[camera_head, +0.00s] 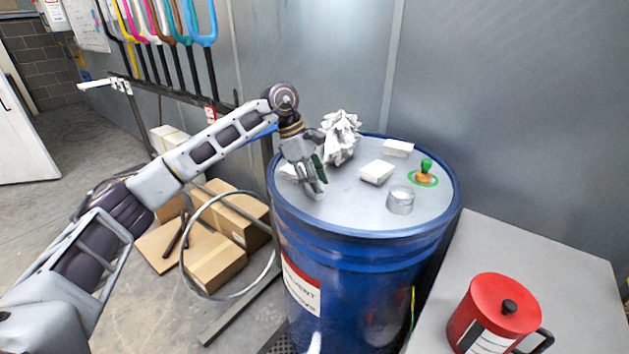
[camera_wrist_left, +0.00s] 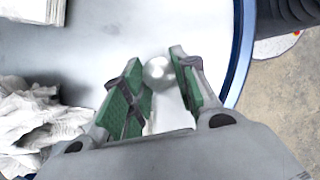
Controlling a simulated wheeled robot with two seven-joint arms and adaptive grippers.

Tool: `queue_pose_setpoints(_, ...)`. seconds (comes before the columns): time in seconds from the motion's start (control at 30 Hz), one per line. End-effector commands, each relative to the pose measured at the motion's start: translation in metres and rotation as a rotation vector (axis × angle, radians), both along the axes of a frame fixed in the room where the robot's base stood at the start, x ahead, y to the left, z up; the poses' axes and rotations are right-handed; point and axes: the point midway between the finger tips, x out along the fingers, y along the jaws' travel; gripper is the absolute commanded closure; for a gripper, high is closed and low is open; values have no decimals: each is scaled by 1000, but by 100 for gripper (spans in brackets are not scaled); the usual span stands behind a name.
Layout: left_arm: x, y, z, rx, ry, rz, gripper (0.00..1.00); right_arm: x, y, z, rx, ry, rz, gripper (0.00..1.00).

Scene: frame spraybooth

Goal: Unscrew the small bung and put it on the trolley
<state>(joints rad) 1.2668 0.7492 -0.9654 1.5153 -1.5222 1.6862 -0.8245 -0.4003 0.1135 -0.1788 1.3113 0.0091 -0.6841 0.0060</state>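The blue drum (camera_head: 355,222) has a pale flat lid. A small shiny silver round piece, probably the small bung (camera_wrist_left: 158,71), shows in the left wrist view between my left fingertips. In the head view the gripper hides it. My left gripper (camera_head: 318,188) points down at the left part of the lid, just inside the rim. Its green-padded fingers (camera_wrist_left: 160,78) are apart, one on each side of the silver piece; I cannot tell whether they touch it. A grey flat top (camera_head: 560,258), perhaps the trolley, stands right of the drum. My right gripper is not visible.
On the lid are a crumpled white rag (camera_head: 341,138), white blocks (camera_head: 377,172), a clear or metal cup (camera_head: 400,200) and a green-and-orange fitting (camera_head: 425,175). A red can (camera_head: 497,310) stands on the grey top's front; its back is bare. Cardboard boxes (camera_head: 215,262) lie left.

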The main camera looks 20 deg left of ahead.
Motion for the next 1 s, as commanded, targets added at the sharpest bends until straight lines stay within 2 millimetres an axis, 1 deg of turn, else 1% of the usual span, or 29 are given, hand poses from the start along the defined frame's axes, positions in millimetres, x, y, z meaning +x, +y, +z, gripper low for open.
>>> queue_pose_setpoints(0.03, 0, 0, 0, 0, 0, 0, 82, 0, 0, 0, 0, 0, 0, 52)
queue_pose_setpoints(0.1, 0, 0, 0, 0, 0, 0, 91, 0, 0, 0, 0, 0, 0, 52)
queue_pose_setpoints(0.37, -1, 0, 0, 2, 0, 34, 91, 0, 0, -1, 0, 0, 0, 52)
queue_pose_setpoints(1.0, -3, -1, 0, 1, 0, 357, 91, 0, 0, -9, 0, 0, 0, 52)
